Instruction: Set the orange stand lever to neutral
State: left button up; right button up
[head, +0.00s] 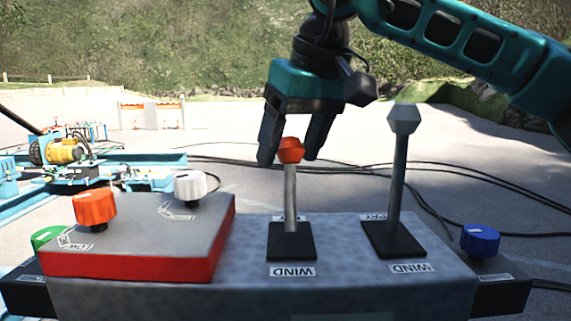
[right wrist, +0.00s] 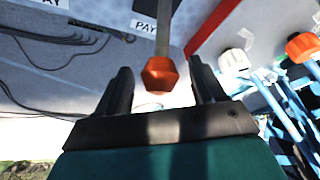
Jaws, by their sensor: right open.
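The orange stand lever (head: 290,185) is a grey rod with an orange knob, rising nearly upright from a black base on the grey console (head: 345,290). A WIND label sits at the base's near side. My right gripper (head: 290,158) is open, with its fingers on either side of the orange knob in the head view. In the right wrist view the orange knob (right wrist: 159,75) shows between the two open fingers (right wrist: 160,90); I cannot tell whether either finger touches it. My left gripper is not in view.
A grey-knobbed lever (head: 399,180) stands close on the right. A red-sided panel (head: 130,265) on the left carries an orange knob (head: 94,208) and a white knob (head: 190,187). A blue knob (head: 480,240) is at far right, a green knob (head: 46,236) at far left.

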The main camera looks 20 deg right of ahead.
aim_at(285, 162)
jog(key=shift+x, duration=1.55)
grip_shut()
